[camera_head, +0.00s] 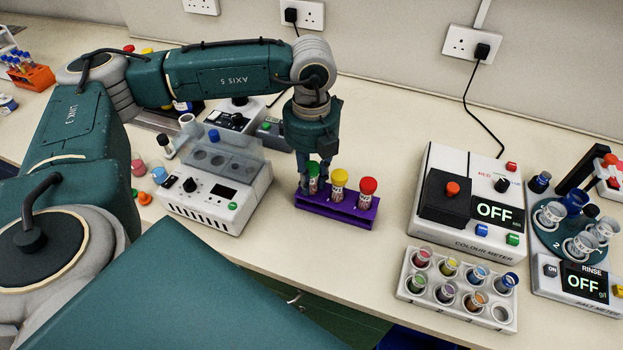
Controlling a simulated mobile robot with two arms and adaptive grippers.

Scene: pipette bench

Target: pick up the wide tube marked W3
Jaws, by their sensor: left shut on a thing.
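A purple rack (338,211) stands on the bench in the middle of the view. It holds three wide tubes in a row: a green-capped tube (313,186) at the left, a yellow-capped tube (338,186) in the middle and a red-capped tube (366,193) at the right. The markings on the tubes are too small to read, so I cannot tell which is W3. My left gripper (314,172) points down over the left end of the rack and is shut on the green-capped tube, partly hiding its cap. The tube is still in the rack. My right gripper is not in view.
A white device with a clear lid (225,165) stands close left of the rack. The colour meter (465,240) is at the right, with a white rack (418,287) of small tubes in front. A rinse device (575,287) stands far right. Bench in front of the purple rack is clear.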

